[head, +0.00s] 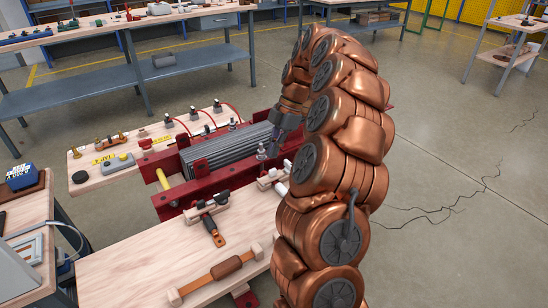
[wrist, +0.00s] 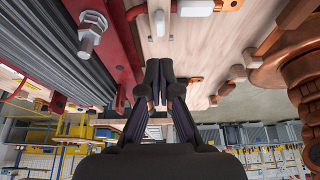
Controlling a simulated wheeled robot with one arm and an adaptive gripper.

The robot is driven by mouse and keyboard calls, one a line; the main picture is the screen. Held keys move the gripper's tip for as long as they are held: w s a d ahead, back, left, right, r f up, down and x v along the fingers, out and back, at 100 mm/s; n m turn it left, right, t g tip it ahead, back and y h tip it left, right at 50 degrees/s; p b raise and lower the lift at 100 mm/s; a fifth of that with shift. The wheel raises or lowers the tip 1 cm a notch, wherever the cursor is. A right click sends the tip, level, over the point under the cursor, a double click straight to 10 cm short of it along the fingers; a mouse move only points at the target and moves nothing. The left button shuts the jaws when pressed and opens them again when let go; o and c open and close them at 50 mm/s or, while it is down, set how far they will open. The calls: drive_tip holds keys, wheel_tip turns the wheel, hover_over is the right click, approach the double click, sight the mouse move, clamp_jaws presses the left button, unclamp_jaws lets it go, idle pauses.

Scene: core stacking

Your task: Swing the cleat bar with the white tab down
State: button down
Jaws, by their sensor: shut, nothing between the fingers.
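The cleat with the white tab (head: 283,188) sits on the pale wooden bench beside the red frame, partly hidden by my arm in the head view. In the wrist view a white tab (wrist: 159,22) shows at the top, ahead of my fingertips and apart from them. My gripper (wrist: 159,66) is shut and empty, with its fingers together. In the head view my gripper (head: 268,150) is over the right end of the laminated core, near the cleat. The cleat bar's exact angle is unclear.
A second cleat (head: 207,207) has a dark bar with an orange tab lying toward the front. The grey laminated core (head: 220,149) stands in a red frame (head: 185,198). A bolt (wrist: 92,28) protrudes at left.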

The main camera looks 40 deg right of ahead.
drive_tip(key=d+r+p, duration=0.2)
drive_tip(key=d+r, duration=0.4)
drive_tip(key=d, duration=0.1)
drive_tip(key=shift+s+r+p, duration=0.3)
drive_tip(key=shift+r+p, duration=0.05)
drive_tip(key=shift+p, duration=0.05)
idle(0.6)
